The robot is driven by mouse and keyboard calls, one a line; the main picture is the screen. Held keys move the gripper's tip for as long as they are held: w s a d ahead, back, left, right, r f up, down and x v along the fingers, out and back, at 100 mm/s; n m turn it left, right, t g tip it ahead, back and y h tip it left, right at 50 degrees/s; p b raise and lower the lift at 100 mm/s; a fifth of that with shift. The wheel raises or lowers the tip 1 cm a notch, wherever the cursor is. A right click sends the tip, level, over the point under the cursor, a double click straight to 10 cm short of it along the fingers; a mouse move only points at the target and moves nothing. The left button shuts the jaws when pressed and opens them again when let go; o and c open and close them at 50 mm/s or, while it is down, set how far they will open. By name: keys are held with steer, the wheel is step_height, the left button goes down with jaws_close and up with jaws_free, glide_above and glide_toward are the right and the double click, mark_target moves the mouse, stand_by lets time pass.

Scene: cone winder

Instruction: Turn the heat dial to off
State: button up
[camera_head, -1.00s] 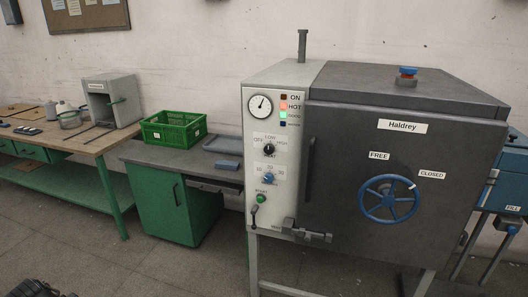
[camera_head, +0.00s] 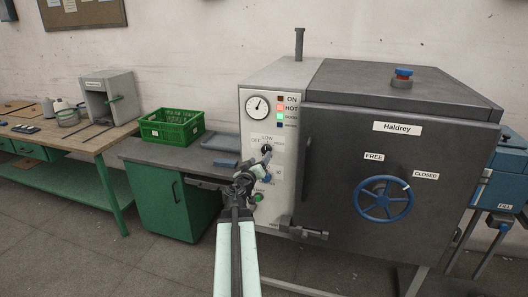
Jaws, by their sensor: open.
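The heat dial (camera_head: 266,148) is a small dark knob on the white control panel (camera_head: 258,86) of the grey Haldrey machine. OFF is printed to its left, LOW above it and HIGH to its right. Its pointer direction is too small to tell now. My gripper (camera_head: 267,165) is open in front of the panel, just below the heat dial. Its upper finger is close to the dial in the picture; I cannot tell whether it touches. The gripper partly hides the lower blue timer knob (camera_head: 267,180) and its scale.
A green start button (camera_head: 258,197) sits below my gripper. A door latch (camera_head: 308,233) sticks out at lower right. The grey door (camera_head: 340,150) carries a blue handwheel (camera_head: 384,199). The red HOT lamp and a green lamp are lit.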

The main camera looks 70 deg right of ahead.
mark_target(265, 150)
steer(key=d, duration=0.7)
steer(key=shift+w+d, duration=0.3)
steer(key=shift+d, duration=0.1)
steer(key=c, duration=1.2)
steer(key=shift+a+f, duration=0.1)
steer(key=shift+a, duration=0.15)
jaws_close()
steer(key=shift+d, duration=0.1)
steer(key=shift+n, duration=0.4)
steer(key=n, duration=0.4)
steer(key=shift+w+d+n, duration=0.1)
steer(key=shift+n, duration=0.3)
steer(key=n, duration=0.6)
steer(key=shift+n, duration=0.3)
